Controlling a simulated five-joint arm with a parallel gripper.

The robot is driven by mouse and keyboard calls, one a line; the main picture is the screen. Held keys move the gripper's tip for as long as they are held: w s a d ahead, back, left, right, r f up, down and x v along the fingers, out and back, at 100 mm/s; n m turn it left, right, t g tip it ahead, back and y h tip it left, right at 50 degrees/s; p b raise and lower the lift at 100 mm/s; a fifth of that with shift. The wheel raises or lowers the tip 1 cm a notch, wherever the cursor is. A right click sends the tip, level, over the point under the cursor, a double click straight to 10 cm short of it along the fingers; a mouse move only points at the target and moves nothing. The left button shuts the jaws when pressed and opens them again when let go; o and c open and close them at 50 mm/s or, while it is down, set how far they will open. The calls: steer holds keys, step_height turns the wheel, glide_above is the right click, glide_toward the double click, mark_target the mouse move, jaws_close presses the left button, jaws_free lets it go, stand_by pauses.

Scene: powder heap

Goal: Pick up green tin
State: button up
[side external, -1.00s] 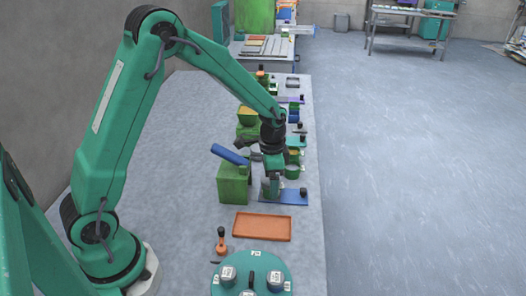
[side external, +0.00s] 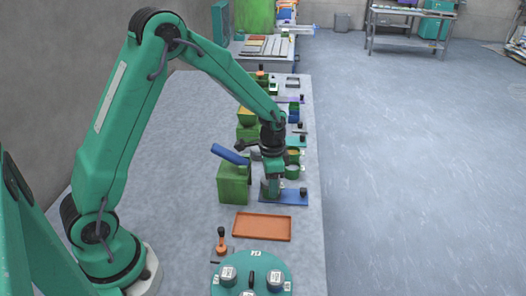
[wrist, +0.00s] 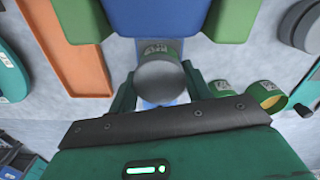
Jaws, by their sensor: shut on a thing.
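The green tin (wrist: 160,78) has a grey round top and a green labelled band. In the wrist view it sits between the two green fingers of my gripper (wrist: 160,92), which is shut on it. In the side view my gripper (side external: 271,188) points down beside the green box (side external: 234,184), over the left part of a blue plate (side external: 290,197). The tin is hard to make out there behind the fingers. I cannot tell whether it touches the surface below.
An orange tray (side external: 262,227) lies in front, with a teal round stand (side external: 272,262) of grey-topped tins nearer. A blue piece (side external: 230,153) leans over the green box. Two more green tins (wrist: 222,88) (wrist: 265,94) stand beside my gripper. The bench's left part is clear.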

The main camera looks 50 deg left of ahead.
steer(key=shift+r, duration=0.1)
steer(key=shift+r, duration=0.5)
step_height(320, 180, up, 3)
steer(key=shift+d+r, duration=0.15)
steer(key=s+d+r, duration=0.5)
steer(key=d+r, duration=0.1)
steer(key=d, duration=0.3)
steer(key=shift+s+d+r, duration=0.25)
steer(key=shift+s+d, duration=0.15)
steer(key=shift+s+d, duration=0.1)
steer(key=s+d+n, duration=0.6)
steer(key=s+n, duration=0.1)
steer(key=s, duration=0.4)
steer(key=shift+w+a+f, duration=0.1)
steer(key=shift+f, duration=0.1)
